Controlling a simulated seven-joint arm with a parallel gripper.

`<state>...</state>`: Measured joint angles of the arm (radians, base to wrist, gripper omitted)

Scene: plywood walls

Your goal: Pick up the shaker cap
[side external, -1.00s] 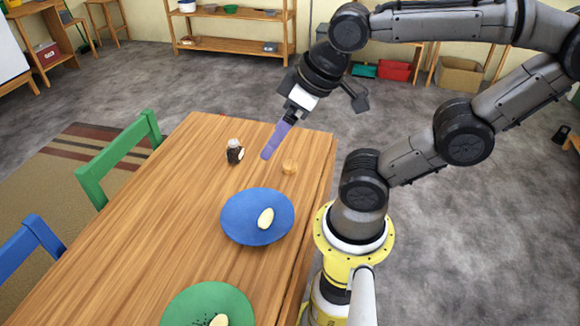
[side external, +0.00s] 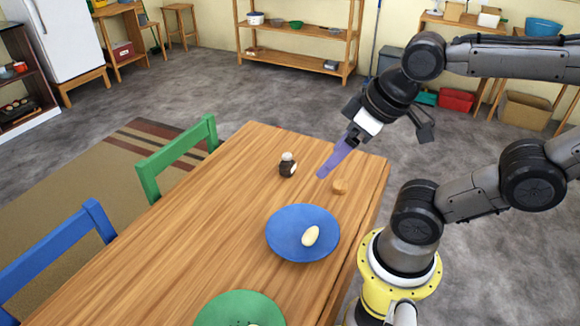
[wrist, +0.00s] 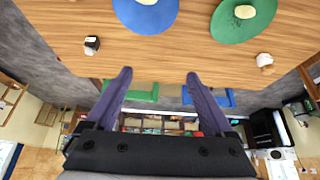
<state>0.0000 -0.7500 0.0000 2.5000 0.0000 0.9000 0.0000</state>
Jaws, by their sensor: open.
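A small tan round piece (side external: 340,187), which looks like the shaker cap, lies on the wooden table near its right edge. I cannot make it out in the wrist view. A dark shaker (side external: 287,165) with a pale top stands to its left; it also shows in the wrist view (wrist: 92,44). My gripper (side external: 323,175) appears above the table between the shaker and the tan piece in the side view. In the wrist view its purple fingers (wrist: 159,73) are wide apart with nothing between them.
A whitish object (wrist: 264,60) sits near the green plate in the wrist view. Green (side external: 180,155) and blue (side external: 55,245) chairs line the left side.

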